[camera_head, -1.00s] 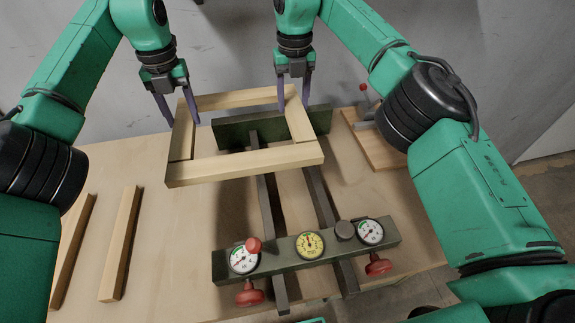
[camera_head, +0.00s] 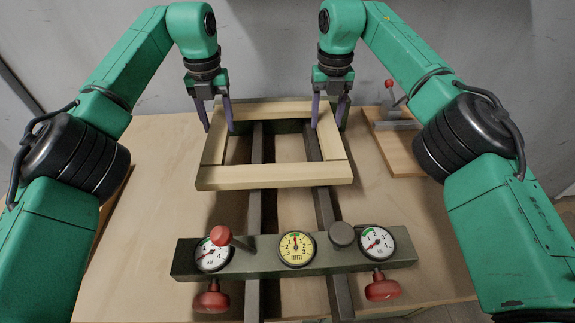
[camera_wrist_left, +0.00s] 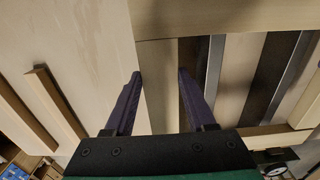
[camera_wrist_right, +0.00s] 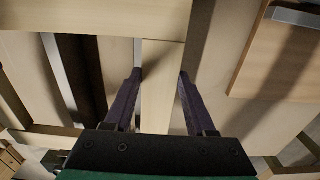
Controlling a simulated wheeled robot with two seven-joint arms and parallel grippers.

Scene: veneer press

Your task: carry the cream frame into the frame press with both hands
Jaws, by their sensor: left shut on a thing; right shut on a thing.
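The cream frame (camera_head: 275,178), a pale wooden rectangle, is held roughly level over the two dark rails of the frame press (camera_head: 295,254). My left gripper (camera_head: 219,116) is shut on the frame's left side bar, which also shows between the fingers in the left wrist view (camera_wrist_left: 160,105). My right gripper (camera_head: 328,112) is shut on the right side bar, seen between the fingers in the right wrist view (camera_wrist_right: 160,100). The frame's far bar lies in front of the press's far green jaw, which is mostly hidden. I cannot tell whether the frame touches the rails.
The near press beam carries several round gauges, including a yellow one (camera_head: 297,248), and red knobs (camera_head: 382,287). A wooden board with a metal clamp (camera_head: 393,117) stands right of the frame. Loose wooden strips (camera_wrist_left: 50,100) lie on the table to the left. The table (camera_head: 160,180) is otherwise largely clear.

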